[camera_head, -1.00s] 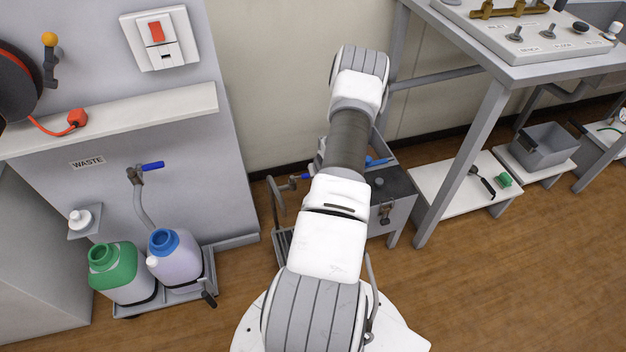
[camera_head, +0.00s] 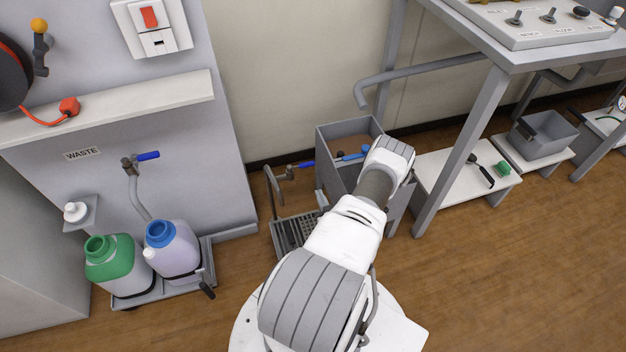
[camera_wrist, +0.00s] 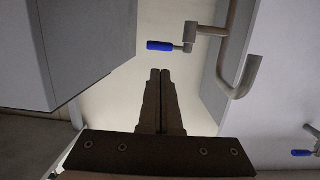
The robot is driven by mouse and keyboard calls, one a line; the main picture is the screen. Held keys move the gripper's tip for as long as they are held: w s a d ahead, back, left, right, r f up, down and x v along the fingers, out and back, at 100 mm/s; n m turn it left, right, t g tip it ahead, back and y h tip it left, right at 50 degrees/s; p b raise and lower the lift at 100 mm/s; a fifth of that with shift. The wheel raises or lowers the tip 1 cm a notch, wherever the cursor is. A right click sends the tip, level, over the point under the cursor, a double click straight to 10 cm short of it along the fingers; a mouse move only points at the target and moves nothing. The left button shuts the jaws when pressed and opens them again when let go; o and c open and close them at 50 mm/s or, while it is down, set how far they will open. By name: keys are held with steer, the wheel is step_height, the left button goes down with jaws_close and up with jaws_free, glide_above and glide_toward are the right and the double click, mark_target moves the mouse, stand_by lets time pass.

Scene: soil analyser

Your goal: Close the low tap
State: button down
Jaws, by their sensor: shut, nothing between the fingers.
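The low tap (camera_head: 291,172) is at the foot of the wall, left of a grey box, with a grey spout and a blue lever (camera_head: 306,164) pointing toward the box. In the wrist view, what looks like the same tap (camera_wrist: 190,38) shows with its blue lever (camera_wrist: 163,45) extending left and its curved spout on the right. My gripper (camera_wrist: 160,72) is shut and empty. Its fingertips appear just below the lever in that picture, with no visible contact; the depth between them is unclear. My arm hides the gripper in the head view.
The grey box (camera_head: 330,160) stands close to the low tap; a grey body also fills the wrist view's left. A grate (camera_head: 293,232) lies below the spout. The waste tap (camera_head: 130,165) is higher, at left, above green and blue-capped containers. A bench (camera_head: 492,105) stands at right.

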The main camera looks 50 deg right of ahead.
mark_target(307, 166)
steer(key=b+x, duration=0.5)
steer(key=x, duration=0.8)
steer(key=shift+w+d+f, duration=0.1)
steer(key=shift+w+d, duration=0.05)
steer(key=shift+d, duration=0.05)
steer(key=shift+w, duration=0.1)
